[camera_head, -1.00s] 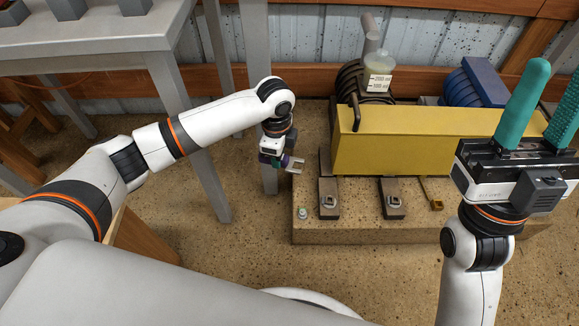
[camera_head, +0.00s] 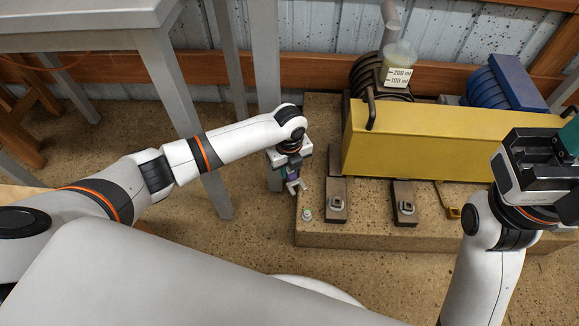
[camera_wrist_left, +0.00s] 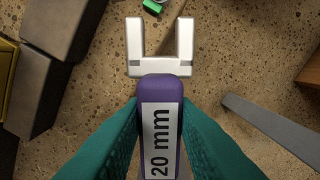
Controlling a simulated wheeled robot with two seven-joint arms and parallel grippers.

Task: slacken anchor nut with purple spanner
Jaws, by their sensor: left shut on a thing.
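The purple spanner (camera_wrist_left: 162,90), labelled "20 mm", points away from me in the left wrist view, with its pale open-ended jaw at the top. My left gripper (camera_wrist_left: 160,115) is shut on its handle with teal fingers. In the head view the spanner (camera_head: 293,184) hangs below my left gripper (camera_head: 291,166), just left of the plinth corner. A small nut with a green part (camera_head: 306,214) sits on that corner. It shows partly at the top edge of the left wrist view (camera_wrist_left: 153,6), apart from the spanner jaw. My right gripper (camera_head: 570,140) is partly cut off at the right edge.
The concrete plinth (camera_head: 370,236) carries a yellow housing (camera_head: 430,140), a dark ribbed machine, a blue motor and dark feet (camera_head: 404,200) with square fittings. A grey table (camera_head: 85,40) stands left, its leg (camera_head: 268,90) close behind my left gripper. Open floor lies in front.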

